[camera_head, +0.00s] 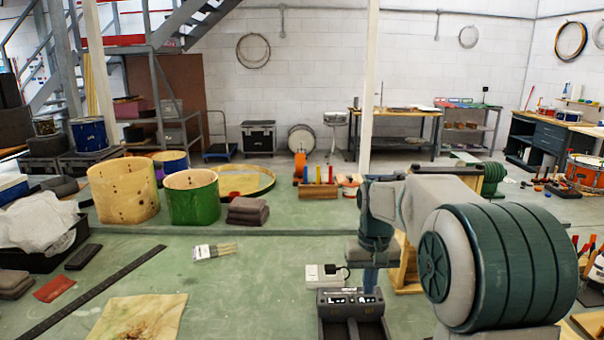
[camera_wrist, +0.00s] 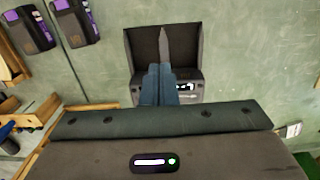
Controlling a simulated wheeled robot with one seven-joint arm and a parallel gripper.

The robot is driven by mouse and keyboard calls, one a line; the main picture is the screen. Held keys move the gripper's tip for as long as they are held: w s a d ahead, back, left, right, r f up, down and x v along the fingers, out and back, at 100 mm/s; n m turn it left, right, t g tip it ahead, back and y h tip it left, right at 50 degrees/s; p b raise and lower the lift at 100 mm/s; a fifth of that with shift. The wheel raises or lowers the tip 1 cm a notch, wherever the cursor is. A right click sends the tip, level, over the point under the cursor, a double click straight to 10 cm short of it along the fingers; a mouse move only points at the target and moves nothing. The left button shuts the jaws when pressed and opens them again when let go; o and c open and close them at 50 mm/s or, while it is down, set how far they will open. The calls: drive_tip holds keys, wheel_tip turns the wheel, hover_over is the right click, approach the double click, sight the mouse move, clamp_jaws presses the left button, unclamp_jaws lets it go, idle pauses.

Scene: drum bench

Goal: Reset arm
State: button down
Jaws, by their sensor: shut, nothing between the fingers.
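My gripper (camera_head: 370,281) points down over the bench at the right of centre in the head view. In the wrist view its two blue fingers (camera_wrist: 159,86) are together with nothing between them. Directly below or just behind the fingertips is a dark two-bay charger-like box (camera_head: 325,316), with small lit displays on its face. In the wrist view this box (camera_wrist: 130,49) shows a grey divider between its bays, and both visible bays look empty. The fingers hide part of its front. I cannot tell whether they touch it.
A white block with a black plug (camera_head: 316,273) stands beside the box. Two dark packs with purple parts (camera_wrist: 28,31) lie at the wrist view's upper left. Green bench between is clear.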

drive_tip(key=s+t, duration=0.3)
drive_tip(key=s, duration=2.2)
drive_tip(key=shift+r, duration=0.15)
